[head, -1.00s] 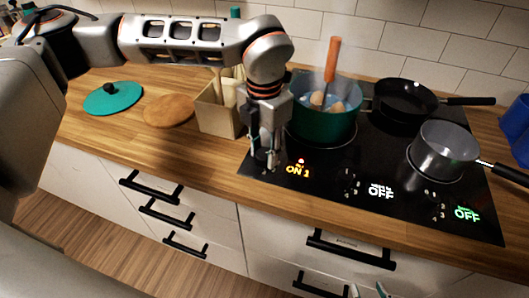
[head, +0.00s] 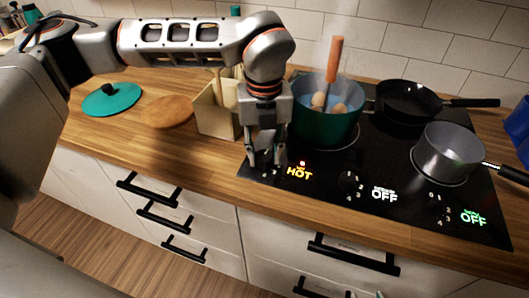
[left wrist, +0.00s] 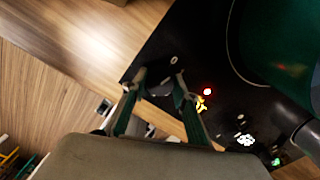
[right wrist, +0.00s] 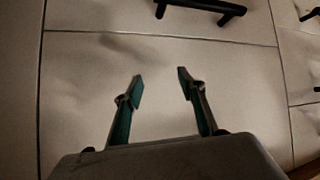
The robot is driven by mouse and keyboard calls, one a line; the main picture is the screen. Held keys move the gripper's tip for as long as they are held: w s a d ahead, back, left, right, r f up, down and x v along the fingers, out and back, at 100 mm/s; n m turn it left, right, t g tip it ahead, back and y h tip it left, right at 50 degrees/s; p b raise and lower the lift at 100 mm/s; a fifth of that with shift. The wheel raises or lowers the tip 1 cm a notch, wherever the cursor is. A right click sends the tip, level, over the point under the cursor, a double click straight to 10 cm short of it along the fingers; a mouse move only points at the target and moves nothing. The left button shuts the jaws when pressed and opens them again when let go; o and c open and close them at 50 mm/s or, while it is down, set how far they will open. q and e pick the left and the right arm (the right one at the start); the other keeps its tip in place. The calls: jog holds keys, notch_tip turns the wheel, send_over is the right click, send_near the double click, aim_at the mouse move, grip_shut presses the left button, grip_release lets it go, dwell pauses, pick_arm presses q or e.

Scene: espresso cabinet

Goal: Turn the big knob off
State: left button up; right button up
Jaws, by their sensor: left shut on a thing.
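The big knob (left wrist: 160,86) is a dark round knob at the stove's front left corner; it shows poorly in the left wrist view, between the fingers. My left gripper (head: 264,160) points down there and is shut on it; in the left wrist view the fingers (left wrist: 158,84) sit on both sides of it. In the head view the gripper hides the knob. The display (head: 299,172) beside it reads HOT in orange, with a small red light above. My right gripper (right wrist: 156,88) is open and empty, low in front of a white cabinet front.
A green pot (head: 325,122) with an orange-handled utensil and egg-like things stands close behind the left gripper. A black pan (head: 405,100) and a grey saucepan (head: 447,148) stand farther right. Two other displays read OFF. A beige holder (head: 215,115) is left of the gripper.

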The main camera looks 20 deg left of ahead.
aim_at(264, 154)
pick_arm(q)
jog(key=shift+r+n, duration=0.1)
jog(key=shift+n, duration=0.6)
jog(key=o, duration=1.1)
jog(key=shift+c, duration=0.2)
jog(key=shift+o, duration=0.2)
notch_tip(264, 154, up, 12)
